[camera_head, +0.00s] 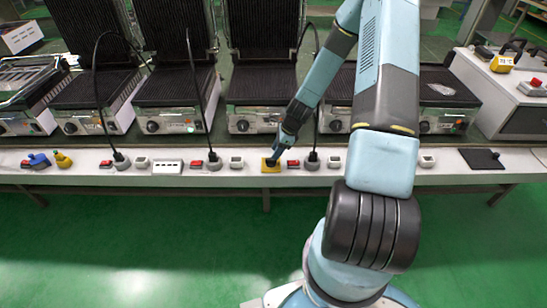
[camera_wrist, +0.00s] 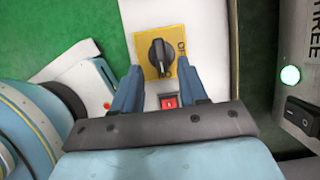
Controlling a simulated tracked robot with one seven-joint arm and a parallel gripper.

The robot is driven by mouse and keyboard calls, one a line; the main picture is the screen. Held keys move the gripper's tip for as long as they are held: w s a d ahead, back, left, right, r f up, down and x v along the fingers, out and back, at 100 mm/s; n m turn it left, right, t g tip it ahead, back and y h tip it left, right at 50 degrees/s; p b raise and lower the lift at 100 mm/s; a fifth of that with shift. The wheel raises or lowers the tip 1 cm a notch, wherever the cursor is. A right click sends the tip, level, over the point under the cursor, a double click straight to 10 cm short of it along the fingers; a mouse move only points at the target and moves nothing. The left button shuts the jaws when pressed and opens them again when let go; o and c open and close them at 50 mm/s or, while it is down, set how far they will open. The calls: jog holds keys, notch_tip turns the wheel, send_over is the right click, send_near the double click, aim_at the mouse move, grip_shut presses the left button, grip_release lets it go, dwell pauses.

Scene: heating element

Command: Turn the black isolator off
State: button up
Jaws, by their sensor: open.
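The black isolator (camera_wrist: 159,55) is a rotary knob on a yellow plate (camera_wrist: 174,72), seen in the wrist view. My gripper (camera_wrist: 158,78) is open, with its two blue fingers on either side of the knob's lower part in that picture. I cannot tell whether the fingers touch the knob. In the head view the yellow plate (camera_head: 267,166) sits on the white ledge, and my gripper (camera_head: 275,158) is right over it, hiding most of the knob.
A red switch (camera_wrist: 168,101) lies just below the plate in the wrist view. Several grills, such as one (camera_head: 260,105), stand behind the white ledge (camera_head: 230,179). Black cables rise from sockets (camera_head: 213,162) on the ledge. The green floor in front is clear.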

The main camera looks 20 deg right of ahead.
aim_at(271, 161)
jog(key=shift+x, duration=2.35)
jog(key=shift+c, duration=0.3)
